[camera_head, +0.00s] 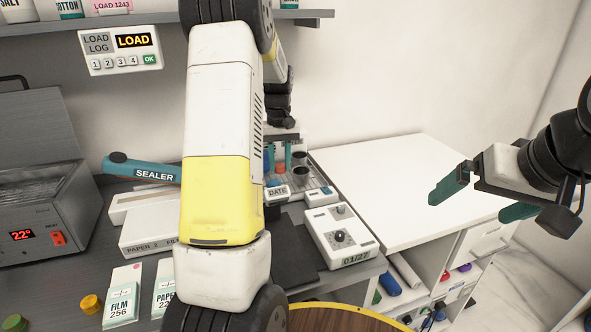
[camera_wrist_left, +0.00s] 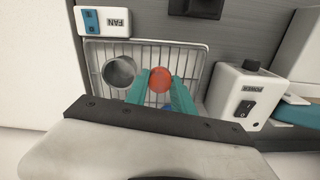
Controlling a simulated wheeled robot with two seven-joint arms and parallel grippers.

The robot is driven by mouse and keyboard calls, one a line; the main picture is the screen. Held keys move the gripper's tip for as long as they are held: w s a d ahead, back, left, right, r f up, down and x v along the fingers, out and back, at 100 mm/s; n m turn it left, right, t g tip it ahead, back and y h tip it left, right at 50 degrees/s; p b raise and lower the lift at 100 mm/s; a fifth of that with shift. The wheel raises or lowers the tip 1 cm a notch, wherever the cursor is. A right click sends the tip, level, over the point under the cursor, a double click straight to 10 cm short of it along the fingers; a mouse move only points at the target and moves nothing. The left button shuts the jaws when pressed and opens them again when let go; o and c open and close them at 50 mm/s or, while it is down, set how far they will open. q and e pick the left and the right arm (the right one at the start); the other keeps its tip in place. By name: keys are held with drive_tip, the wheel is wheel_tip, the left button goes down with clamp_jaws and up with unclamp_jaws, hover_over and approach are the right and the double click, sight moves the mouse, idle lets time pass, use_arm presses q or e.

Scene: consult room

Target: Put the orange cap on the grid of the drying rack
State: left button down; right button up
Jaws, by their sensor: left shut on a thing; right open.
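The orange cap (camera_wrist_left: 160,79) is between the teal fingertips of my left gripper (camera_wrist_left: 161,88) in the left wrist view. The gripper is shut on it. The wire grid of the drying rack (camera_wrist_left: 190,52) lies behind and below the cap. I cannot tell whether the cap touches the grid. In the head view my own left arm hides part of the rack (camera_head: 322,184). My right gripper (camera_head: 480,200) is open and empty at the right, above the white cabinet.
A grey cup (camera_wrist_left: 119,71) stands on the grid, left of the cap. A blue thing (camera_wrist_left: 167,107) shows between the fingers. A FAN box (camera_wrist_left: 104,22) and a POWER box (camera_wrist_left: 246,92) flank the rack. The white cabinet top (camera_head: 400,180) is clear.

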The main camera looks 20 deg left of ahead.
use_arm(q)
drive_tip(key=shift+f, duration=2.8)
drive_tip(key=shift+f, duration=0.15)
drive_tip(key=c, duration=1.4)
unclamp_jaws()
drive_tip(key=shift+o, duration=0.2)
